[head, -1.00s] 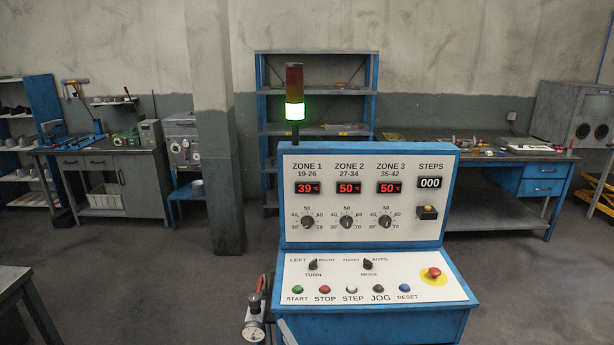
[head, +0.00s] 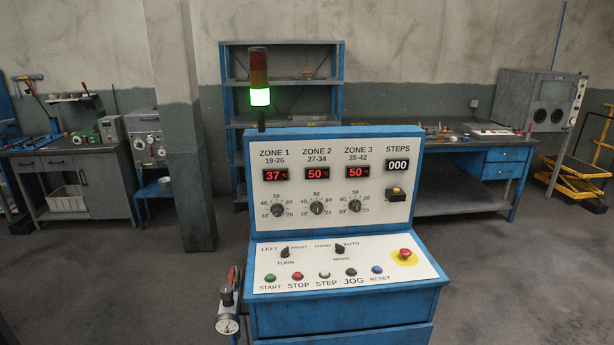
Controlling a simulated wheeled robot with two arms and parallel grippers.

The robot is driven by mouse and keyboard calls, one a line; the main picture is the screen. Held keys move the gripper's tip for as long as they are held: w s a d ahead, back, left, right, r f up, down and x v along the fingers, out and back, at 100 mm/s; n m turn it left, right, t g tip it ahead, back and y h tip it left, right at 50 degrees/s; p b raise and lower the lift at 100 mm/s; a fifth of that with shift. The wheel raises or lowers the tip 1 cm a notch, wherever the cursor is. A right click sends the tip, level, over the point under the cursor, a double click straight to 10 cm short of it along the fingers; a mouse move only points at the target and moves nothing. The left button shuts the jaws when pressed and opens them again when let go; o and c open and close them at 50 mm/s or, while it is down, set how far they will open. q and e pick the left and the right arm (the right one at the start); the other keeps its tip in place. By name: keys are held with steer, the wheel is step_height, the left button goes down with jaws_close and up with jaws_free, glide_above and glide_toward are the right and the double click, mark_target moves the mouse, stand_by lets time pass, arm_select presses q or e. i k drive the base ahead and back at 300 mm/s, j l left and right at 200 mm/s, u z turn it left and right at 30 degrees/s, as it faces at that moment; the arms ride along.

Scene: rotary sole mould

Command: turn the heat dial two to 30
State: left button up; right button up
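The blue control console (head: 330,132) stands in front of me in the head view. Heat dial two (head: 316,208) is the middle of three black knobs on its white upper panel, under ZONE 2. The ZONE 2 display (head: 318,174) reads 50. The left dial (head: 278,210) sits under a ZONE 1 display (head: 275,175) reading 37. The right dial (head: 354,206) sits under a ZONE 3 display (head: 358,172) reading 50. Each dial's scale runs from 30 to 70. Neither of my grippers is in view.
The lower panel has two selector knobs, several coloured buttons and a red emergency stop (head: 405,253). A signal tower (head: 260,96) glows green. A pressure gauge (head: 228,325) hangs at the console's left side. A pillar (head: 184,150) stands left; floor to the right is open.

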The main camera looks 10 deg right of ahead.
mark_target(316, 207)
steer(key=i+j+u, duration=0.25)
steer(key=i, duration=0.25)
steer(key=i+u, duration=0.2)
steer(key=i, duration=0.35)
